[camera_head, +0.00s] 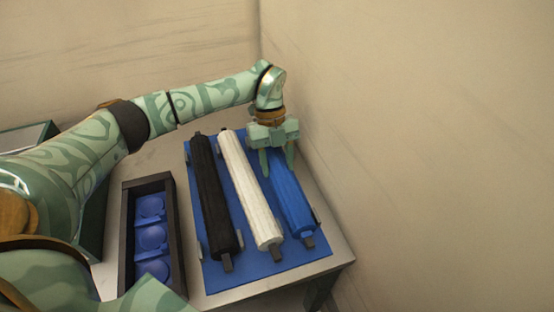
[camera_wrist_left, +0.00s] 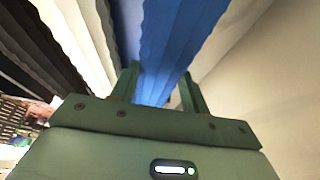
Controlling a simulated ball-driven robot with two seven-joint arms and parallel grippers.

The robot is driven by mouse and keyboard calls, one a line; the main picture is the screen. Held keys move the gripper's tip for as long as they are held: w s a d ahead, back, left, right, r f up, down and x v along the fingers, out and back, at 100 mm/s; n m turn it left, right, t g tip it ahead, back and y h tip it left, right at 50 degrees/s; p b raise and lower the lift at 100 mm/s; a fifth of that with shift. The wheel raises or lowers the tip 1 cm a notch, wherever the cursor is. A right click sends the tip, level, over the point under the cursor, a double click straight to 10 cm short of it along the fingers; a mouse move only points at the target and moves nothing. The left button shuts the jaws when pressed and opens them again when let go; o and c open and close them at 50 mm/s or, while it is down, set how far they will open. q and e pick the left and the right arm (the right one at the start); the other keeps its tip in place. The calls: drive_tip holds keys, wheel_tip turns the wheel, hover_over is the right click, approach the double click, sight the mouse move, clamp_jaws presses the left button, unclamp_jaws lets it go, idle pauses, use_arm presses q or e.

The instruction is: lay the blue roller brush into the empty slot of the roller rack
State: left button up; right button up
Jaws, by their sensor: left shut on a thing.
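The blue roller brush (camera_head: 291,199) lies at the right side of the blue roller rack (camera_head: 231,276), roughly parallel to a white roller (camera_head: 249,190) and a black roller (camera_head: 211,195). My left gripper (camera_head: 277,162) is over the far part of the blue roller, with its fingers pointing down on either side of it. In the left wrist view the blue roller (camera_wrist_left: 172,50) runs between the two fingers (camera_wrist_left: 160,92), and the gripper is shut on it. Whether the roller rests fully in its slot cannot be told. My right gripper is not in view.
A dark tray (camera_head: 127,235) with several blue round pieces stands left of the rack. A beige wall (camera_head: 430,130) rises close along the table's right side. The table's bare front corner (camera_head: 335,263) shows beside the rack.

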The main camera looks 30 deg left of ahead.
use_arm(q)
drive_tip(key=o, duration=1)
drive_tip(key=p+v, duration=0.3)
drive_tip(key=v, duration=1.3)
drive_tip(key=shift+r, duration=0.2)
